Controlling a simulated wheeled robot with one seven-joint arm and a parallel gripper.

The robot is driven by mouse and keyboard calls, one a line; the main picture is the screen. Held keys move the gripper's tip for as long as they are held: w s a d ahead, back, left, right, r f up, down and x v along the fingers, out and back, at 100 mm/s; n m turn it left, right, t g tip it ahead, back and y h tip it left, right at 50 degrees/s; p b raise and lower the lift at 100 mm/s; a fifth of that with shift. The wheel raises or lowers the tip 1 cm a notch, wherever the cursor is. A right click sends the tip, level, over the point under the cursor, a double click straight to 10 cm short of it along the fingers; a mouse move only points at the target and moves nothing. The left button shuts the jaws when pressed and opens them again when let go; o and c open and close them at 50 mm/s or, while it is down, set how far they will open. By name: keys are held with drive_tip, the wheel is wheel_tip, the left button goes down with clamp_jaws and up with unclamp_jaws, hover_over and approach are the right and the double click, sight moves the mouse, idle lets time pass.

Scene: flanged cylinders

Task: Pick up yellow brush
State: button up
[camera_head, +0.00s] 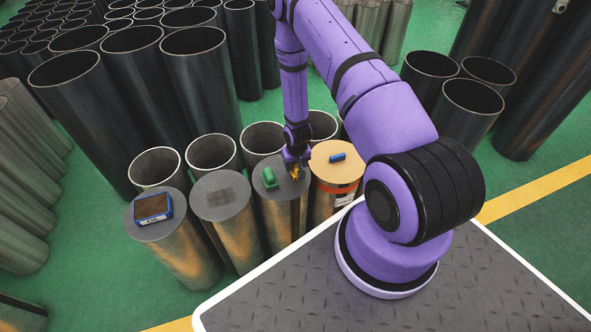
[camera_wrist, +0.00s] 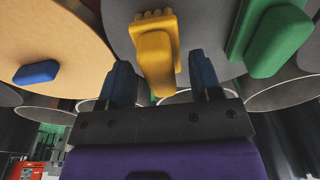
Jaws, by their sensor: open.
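The yellow brush (camera_wrist: 155,62) lies on the grey top of a cylinder (camera_wrist: 205,15), with its toothed end toward the top of the wrist view. In the head view the yellow brush (camera_head: 295,173) shows small, partly hidden by my gripper (camera_head: 294,160). In the wrist view my gripper (camera_wrist: 162,78) is open. One finger is on each side of the brush's near end, the left one a little apart from it. Whether the fingers touch the brush or are level with it cannot be told.
A green object (camera_head: 269,178) lies close beside the brush on the same cylinder top. A blue block (camera_head: 338,157) lies on the orange-banded cylinder to the right. A blue-framed box (camera_head: 152,207) lies on the leftmost capped cylinder. Tall open pipes (camera_head: 200,65) stand behind.

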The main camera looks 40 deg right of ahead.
clamp_jaws()
drive_tip(key=shift+r, duration=0.2)
drive_tip(key=shift+r, duration=0.6)
wheel_tip(320, 180, up, 2)
drive_tip(key=shift+w, duration=0.1)
drive_tip(key=s+a+r, duration=0.1)
drive_tip(key=s+a, duration=0.3)
drive_tip(key=s, duration=1.1)
drive_tip(key=shift+s+a+r, duration=0.2)
drive_tip(key=shift+s, duration=0.1)
drive_tip(key=c, duration=0.8)
unclamp_jaws()
drive_tip(key=shift+c, duration=0.6)
